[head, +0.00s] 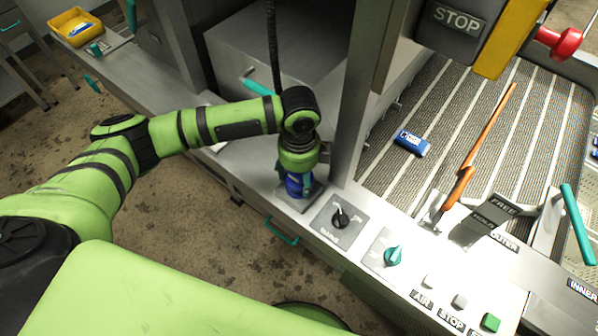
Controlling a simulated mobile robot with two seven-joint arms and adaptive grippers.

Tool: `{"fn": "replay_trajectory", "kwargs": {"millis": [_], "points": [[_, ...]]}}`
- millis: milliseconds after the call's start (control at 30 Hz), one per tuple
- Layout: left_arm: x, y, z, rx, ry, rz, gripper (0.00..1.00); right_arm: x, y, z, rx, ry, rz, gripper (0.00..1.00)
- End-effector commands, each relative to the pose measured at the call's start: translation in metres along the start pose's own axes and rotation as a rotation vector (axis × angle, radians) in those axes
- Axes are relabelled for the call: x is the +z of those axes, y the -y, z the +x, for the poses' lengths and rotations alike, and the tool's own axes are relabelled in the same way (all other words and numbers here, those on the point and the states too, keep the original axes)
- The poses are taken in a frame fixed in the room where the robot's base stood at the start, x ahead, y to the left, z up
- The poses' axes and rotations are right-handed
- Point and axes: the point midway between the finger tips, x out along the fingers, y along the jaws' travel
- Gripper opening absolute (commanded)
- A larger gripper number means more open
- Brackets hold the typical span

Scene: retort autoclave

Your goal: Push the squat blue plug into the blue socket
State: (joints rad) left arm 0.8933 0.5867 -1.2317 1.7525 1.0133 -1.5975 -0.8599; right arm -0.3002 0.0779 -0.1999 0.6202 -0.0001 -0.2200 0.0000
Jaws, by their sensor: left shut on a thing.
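My left gripper (300,168) points down over the grey panel at the front of the machine and is shut on the squat blue plug (297,187). The plug shows as a blue body just under the fingers. It stands over a small square mounting plate (291,201) on the panel. The blue socket is hidden under the plug and gripper, and I cannot tell how deep the plug sits or where plug and socket meet. My right gripper is not in view.
A grey post (352,95) rises close behind my left gripper. A black knob (340,218) and a teal knob (393,256) sit to its right. A blue-and-white item (411,143) lies on the slatted bed; an orange lever (480,148) stands there. A yellow bin (76,27) is far left.

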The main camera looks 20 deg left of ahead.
Motion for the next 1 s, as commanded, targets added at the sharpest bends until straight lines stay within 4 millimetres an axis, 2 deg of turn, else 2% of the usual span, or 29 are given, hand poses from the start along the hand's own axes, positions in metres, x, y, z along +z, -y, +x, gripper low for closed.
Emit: {"fn": "replay_trajectory", "kwargs": {"millis": [467,1000], "points": [[0.0,0.0001,-0.0001,0.0,0.0,0.0,0.36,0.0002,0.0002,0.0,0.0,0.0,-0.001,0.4],[0.0001,0.0,0.0002,0.001,-0.001,0.0,0.36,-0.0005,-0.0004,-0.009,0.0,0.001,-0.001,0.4]]}}
